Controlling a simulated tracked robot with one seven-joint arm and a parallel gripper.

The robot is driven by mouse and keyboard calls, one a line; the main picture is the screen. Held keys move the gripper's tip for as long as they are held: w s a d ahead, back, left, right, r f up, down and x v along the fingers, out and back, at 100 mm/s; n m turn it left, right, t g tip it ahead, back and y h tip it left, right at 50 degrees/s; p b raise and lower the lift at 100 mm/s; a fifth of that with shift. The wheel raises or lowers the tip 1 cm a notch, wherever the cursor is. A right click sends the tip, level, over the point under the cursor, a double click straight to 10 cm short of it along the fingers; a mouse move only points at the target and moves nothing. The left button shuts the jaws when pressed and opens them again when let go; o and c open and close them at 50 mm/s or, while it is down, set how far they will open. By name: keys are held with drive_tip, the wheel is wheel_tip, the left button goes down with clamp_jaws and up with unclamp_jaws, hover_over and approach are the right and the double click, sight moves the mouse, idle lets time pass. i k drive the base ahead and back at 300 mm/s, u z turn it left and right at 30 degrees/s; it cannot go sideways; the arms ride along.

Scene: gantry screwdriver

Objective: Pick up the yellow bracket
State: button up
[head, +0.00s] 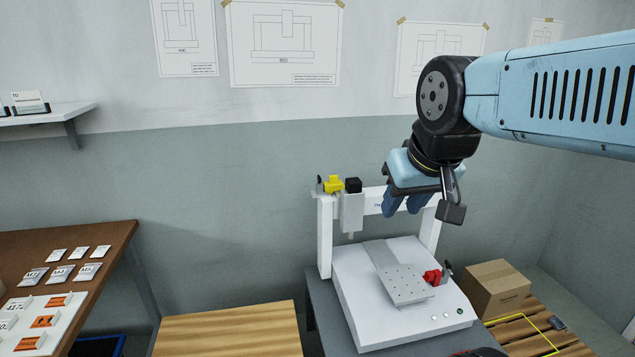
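The yellow bracket (334,184) sits on top of the white gantry (325,235), at the left end of its crossbar. It is beside a black block on the gantry's grey carriage. My gripper (404,206) hangs from the blue arm, to the right of the bracket in the picture and apart from it.
The gantry's white base carries a grey perforated plate (404,285) and a red part (432,277). A cardboard box (495,288) stands on a pallet at right. A wooden top (230,330) and a bench with labelled packets (60,275) are at left. A shelf (50,117) juts out upper left.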

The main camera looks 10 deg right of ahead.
sight(333, 184)
drive_tip(key=k, duration=1.25)
drive_tip(key=u, duration=0.6)
drive_tip(key=i, duration=1.65)
drive_tip(key=z, duration=0.6)
